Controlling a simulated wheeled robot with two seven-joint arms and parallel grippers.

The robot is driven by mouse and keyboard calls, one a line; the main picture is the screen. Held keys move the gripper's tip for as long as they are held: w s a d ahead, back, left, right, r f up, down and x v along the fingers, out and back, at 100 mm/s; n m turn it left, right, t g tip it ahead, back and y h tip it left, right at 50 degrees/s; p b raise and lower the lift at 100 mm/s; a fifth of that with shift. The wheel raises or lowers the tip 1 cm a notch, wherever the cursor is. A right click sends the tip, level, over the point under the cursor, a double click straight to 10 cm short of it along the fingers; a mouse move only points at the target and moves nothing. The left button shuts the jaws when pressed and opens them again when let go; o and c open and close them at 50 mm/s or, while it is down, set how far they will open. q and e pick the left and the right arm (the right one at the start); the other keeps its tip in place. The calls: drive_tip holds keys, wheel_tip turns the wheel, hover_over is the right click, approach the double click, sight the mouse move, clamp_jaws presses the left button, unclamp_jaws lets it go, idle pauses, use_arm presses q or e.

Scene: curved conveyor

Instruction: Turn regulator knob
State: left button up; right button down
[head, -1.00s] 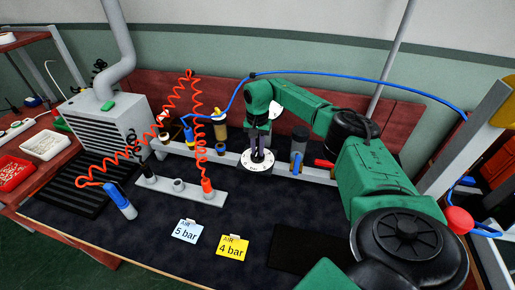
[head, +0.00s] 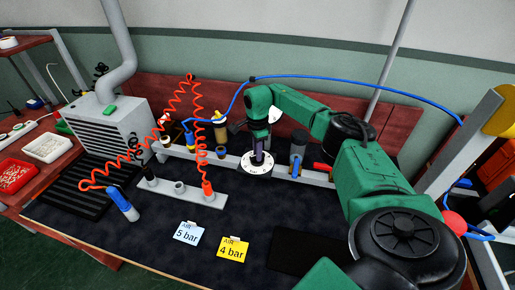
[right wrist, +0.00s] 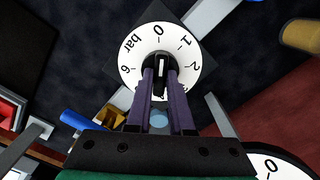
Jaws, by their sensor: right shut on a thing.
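The regulator knob is black with a white mark (right wrist: 162,68) and sits at the centre of a round white dial. The dial (head: 244,170) carries numbers and the word bar, and lies at the middle of the bench. In the right wrist view the dial (right wrist: 187,62) shows 0, 1, 2 and 6 around the knob. My right gripper (head: 258,160) reaches down from above with its purple fingers shut on the knob. In the head view the fingers hide most of the knob. My left gripper is not in view.
A yellow 4 bar card (head: 233,249) and a blue 5 bar card (head: 188,234) stand on the dark mat in front. A red coiled hose (head: 200,140) rises at left. A blue hose (head: 350,76) arches behind my arm.

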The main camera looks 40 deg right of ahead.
drive_tip(key=m, duration=0.3)
drive_tip(key=shift+w+r+m+p, duration=0.1)
drive_tip(key=shift+r+m+p, duration=0.1)
drive_tip(key=shift+m+p, duration=0.15)
drive_tip(key=m, duration=0.3)
drive_tip(key=shift+m+p, duration=0.3)
drive_tip(key=shift+m, duration=0.05)
drive_tip(key=m, duration=0.3)
drive_tip(key=shift+m+p, duration=0.3)
drive_tip(key=shift+p, duration=0.1)
drive_tip(key=m+p, duration=0.1)
drive_tip(key=m, duration=0.2)
drive_tip(key=shift+r+m, duration=0.1)
drive_tip(key=shift+m, duration=0.2)
drive_tip(key=m+p, duration=0.1)
drive_tip(key=m, duration=0.4)
drive_tip(key=shift+w, duration=0.1)
drive_tip(key=m+p, duration=0.2)
drive_tip(key=m, duration=0.3)
drive_tip(key=shift+m, duration=0.3)
